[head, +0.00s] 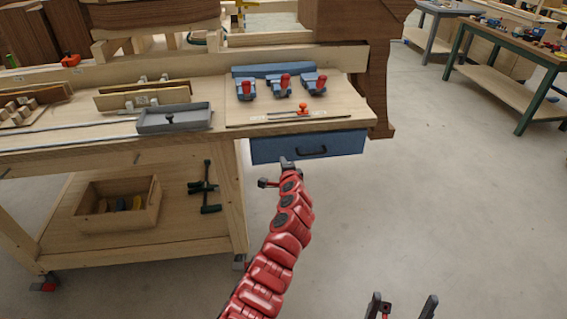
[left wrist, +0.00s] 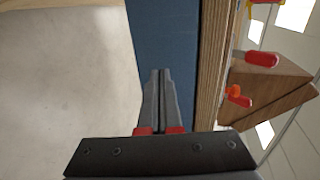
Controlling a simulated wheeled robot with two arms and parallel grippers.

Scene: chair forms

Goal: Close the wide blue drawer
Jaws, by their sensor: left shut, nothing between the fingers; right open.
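The wide blue drawer (head: 345,143) hangs under the right end of the wooden workbench, with a dark handle (head: 312,152) on its front. Its front looks close to the bench edge; I cannot tell how large any gap is. My left gripper (head: 287,163) is shut and empty at the lower left part of the drawer front. In the left wrist view the closed fingertips (left wrist: 160,72) lie over the blue drawer front (left wrist: 165,30); contact is unclear. My right gripper (head: 402,303) is open and empty at the bottom of the head view, well away from the drawer.
The bench top (head: 345,105) holds blue tools with red parts (head: 282,85) and a grey tray (head: 174,117). A wooden box (head: 118,205) sits on the lower shelf at left. The floor (head: 440,200) to the right is clear. Another table (head: 515,60) stands farther back.

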